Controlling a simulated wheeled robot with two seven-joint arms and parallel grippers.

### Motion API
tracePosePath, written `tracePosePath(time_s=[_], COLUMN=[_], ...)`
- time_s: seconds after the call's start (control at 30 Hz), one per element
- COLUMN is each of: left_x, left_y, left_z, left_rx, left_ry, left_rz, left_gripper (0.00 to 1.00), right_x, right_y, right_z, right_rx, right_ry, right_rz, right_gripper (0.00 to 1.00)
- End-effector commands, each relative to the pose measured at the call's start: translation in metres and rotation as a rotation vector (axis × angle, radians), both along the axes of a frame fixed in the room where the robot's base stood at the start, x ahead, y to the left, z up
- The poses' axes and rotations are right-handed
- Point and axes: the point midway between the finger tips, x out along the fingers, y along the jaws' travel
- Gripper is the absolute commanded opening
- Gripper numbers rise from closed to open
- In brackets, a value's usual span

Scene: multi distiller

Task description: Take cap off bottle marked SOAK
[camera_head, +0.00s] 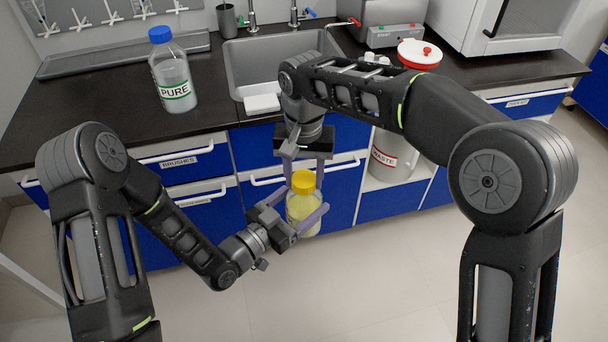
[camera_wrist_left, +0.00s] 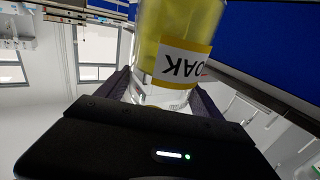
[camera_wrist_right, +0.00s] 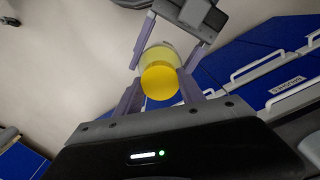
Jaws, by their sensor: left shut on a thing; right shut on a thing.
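The SOAK bottle (camera_head: 302,212) is clear, holds yellow liquid and stands upright in the air before the counter. Its label, marked OAK where visible, shows in the left wrist view (camera_wrist_left: 185,62). My left gripper (camera_head: 300,216) is shut on the bottle's body from the left. The yellow cap (camera_head: 304,182) is at the top of the bottle, with no gap visible between them. My right gripper (camera_head: 305,176) points down from above, shut on the cap with one finger on each side. The cap also shows between its fingers in the right wrist view (camera_wrist_right: 160,82).
A PURE bottle (camera_head: 174,82) with a blue cap stands on the dark counter (camera_head: 125,108) at the left. A sink (camera_head: 270,60) is behind my right arm. A WASTE container (camera_head: 393,160) is below the counter at the right. Blue drawers lie close behind the grippers.

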Motion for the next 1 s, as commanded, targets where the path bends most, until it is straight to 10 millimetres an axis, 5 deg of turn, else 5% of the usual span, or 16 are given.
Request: tracePosePath(time_s=[0.8, 1.0], left_x=[-0.0009, -0.0009], left_y=[-0.0015, -0.0016], left_z=[0.0018, 0.0018], left_rx=[-0.002, -0.002], left_ry=[-0.004, -0.004], left_rz=[-0.004, -0.005], left_gripper=[0.00, 0.00], right_x=[0.0015, 0.0014], right_y=[-0.0007, -0.0005], right_z=[0.0017, 0.0022], right_rx=[0.000, -0.003], right_ry=[-0.004, -0.004], right_rz=[2.271, 2.665], right_gripper=[0.00, 0.00])
